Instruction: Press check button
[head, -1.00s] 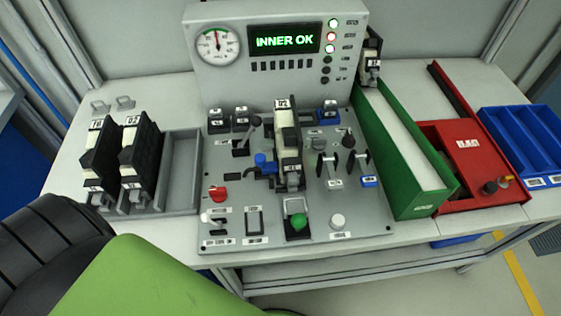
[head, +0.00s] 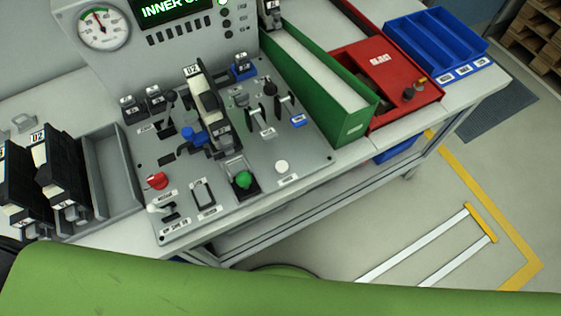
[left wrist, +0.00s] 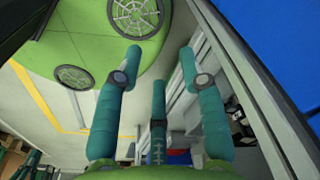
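The grey control panel (head: 225,203) shows in the head view. A white round button (head: 282,167) sits near its front right corner, with a small label too blurred to read. A green button (head: 242,179) sits on a dark base to its left. A black and white unit marked 02 (head: 207,100) stands in the panel's middle next to a blue clamp or valve (head: 190,134). My left gripper (left wrist: 160,62) shows in the left wrist view with its teal fingers spread and nothing between them. It is not seen near the panel. My right gripper is out of view.
A red knob (head: 157,181), switches and levers crowd the panel. The display (head: 170,10) reads INNER, cut by the picture edge. A green bin (head: 352,121), red box (head: 385,65) and blue tray (head: 437,45) stand to the right. Black units stand left.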

